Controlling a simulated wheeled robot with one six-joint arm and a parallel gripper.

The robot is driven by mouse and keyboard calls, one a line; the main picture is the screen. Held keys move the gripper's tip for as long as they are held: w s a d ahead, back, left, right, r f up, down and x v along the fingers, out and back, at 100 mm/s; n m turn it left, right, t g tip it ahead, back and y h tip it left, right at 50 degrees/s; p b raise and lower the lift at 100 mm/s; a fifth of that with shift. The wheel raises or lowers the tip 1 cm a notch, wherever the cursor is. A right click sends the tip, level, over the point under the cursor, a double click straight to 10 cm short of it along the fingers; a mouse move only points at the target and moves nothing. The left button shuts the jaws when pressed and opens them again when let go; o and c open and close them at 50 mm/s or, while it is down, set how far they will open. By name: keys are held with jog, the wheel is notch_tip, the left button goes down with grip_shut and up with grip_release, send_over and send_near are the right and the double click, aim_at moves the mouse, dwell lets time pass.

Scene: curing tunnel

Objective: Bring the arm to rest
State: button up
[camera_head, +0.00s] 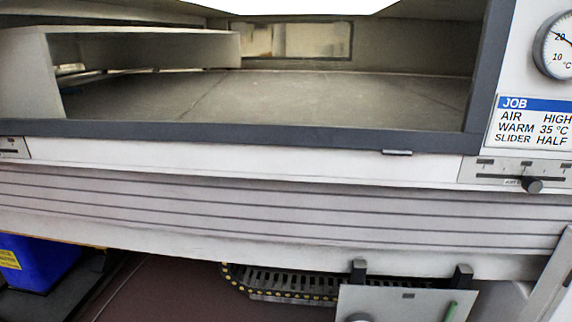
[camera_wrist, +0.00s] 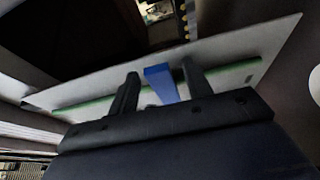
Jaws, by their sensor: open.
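My gripper (camera_wrist: 160,84) shows in the wrist view, its two dark fingers apart and open. A blue block-like piece (camera_wrist: 161,84) shows between the fingers; I cannot tell whether it is touched or lies beyond them. A pale panel with a green strip (camera_wrist: 75,98) lies behind the fingers. I cannot make out my gripper in the head view. A pale panel (camera_head: 390,305) with two dark upright clips and a green strip shows there at the bottom right.
The tunnel opening (camera_head: 300,100) is above, with a bare grey floor. Its front carries a job card (camera_head: 530,122), a slider knob (camera_head: 531,185) and a round dial (camera_head: 556,48). A blue bin (camera_head: 38,262) stands at lower left. A dark cable chain (camera_head: 290,282) runs below the front.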

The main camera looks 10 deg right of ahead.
jog(key=s+d+p, duration=0.1)
jog(key=s+p, duration=0.1)
jog(key=s, duration=0.7)
jog(key=w+b, duration=0.1)
jog(key=w, duration=0.2)
jog(key=w+a+b, duration=0.1)
jog(key=w, duration=0.3)
jog(key=w+b, duration=0.1)
jog(key=w, duration=0.2)
jog(key=shift+w+a+f, duration=0.15)
jog(key=shift+w+a, duration=0.05)
jog(key=shift+w, duration=0.1)
jog(key=shift+w+r+n+p, duration=0.1)
jog(key=shift+r+n+p, duration=0.2)
jog(key=shift+r+p, duration=0.15)
jog(key=shift+r+n+g+p, duration=0.3)
jog(key=shift+r+n+g, duration=0.1)
jog(key=shift+n, duration=0.4)
jog(key=shift+a+f, duration=0.1)
